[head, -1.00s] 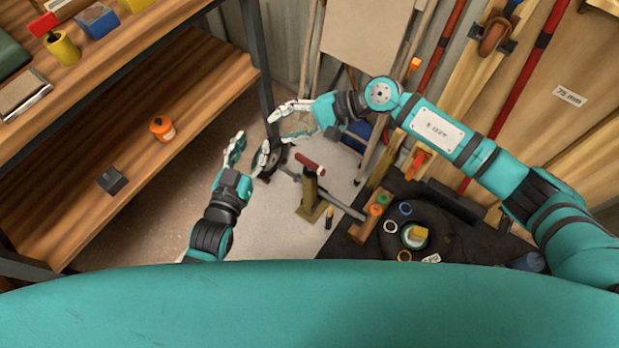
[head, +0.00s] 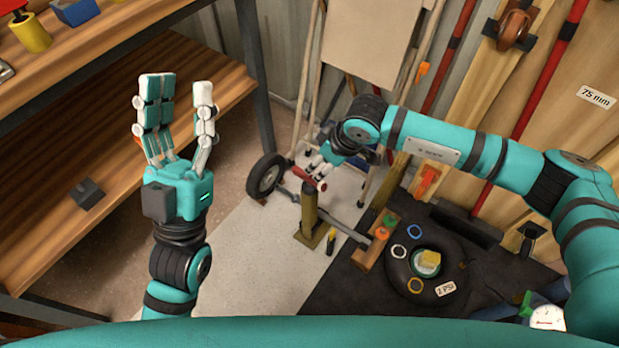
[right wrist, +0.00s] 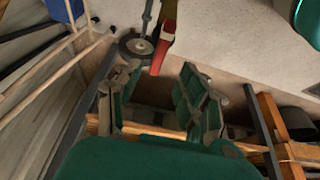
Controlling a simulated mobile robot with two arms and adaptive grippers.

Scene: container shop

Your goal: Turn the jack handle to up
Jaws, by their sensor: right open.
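The jack (head: 310,215) is an olive post standing on the pale floor, with a red handle (head: 307,180) at its top. My right gripper (head: 318,172) is open, with its fingertips at the handle and partly overlapping it in the head view. In the right wrist view the red handle (right wrist: 165,38) lies just beyond the spread fingers of the gripper (right wrist: 157,75); I cannot tell whether they touch. My left gripper (head: 178,110) is open and empty, raised in front of the wooden shelves, well left of the jack.
A dark mat (head: 340,285) to the right holds an inner tube (head: 400,268), coloured rings and a wooden block with caps. Wooden shelves (head: 200,100) stand on the left. Tools lean on the back wall.

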